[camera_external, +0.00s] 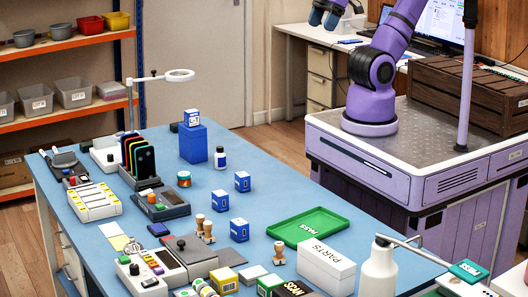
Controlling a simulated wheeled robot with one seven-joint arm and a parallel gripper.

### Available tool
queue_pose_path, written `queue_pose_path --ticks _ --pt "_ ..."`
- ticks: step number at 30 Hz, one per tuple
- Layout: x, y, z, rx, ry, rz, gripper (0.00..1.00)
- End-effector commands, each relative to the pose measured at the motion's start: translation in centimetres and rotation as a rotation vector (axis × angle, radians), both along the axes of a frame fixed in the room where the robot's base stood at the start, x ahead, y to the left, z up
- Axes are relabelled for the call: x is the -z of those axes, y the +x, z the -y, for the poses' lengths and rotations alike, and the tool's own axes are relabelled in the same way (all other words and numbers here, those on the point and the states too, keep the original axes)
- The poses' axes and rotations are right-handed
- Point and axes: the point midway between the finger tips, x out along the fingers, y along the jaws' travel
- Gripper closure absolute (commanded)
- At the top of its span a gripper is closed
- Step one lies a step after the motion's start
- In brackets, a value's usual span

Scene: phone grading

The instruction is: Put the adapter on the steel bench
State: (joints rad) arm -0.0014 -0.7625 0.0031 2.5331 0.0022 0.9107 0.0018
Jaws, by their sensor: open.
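My gripper (325,14) is at the top of the external view, its blue fingers open and pointing down, apart from everything on the blue-topped table (275,180). I cannot tell for sure which thing is the adapter. No steel bench can be made out for sure.
A white PARTS box (326,265) and a white bottle (378,270) stand at the front right.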

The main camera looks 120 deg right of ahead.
Motion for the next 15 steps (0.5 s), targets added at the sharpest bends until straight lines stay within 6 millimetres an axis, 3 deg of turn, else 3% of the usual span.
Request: queue_pose_path --ticks 5,15 --pt "0.2 1.9 0.0 -0.048 -0.048 -0.031 0.32" --pt "2.7 10.0 0.5 -0.302 -0.208 -0.162 0.32"
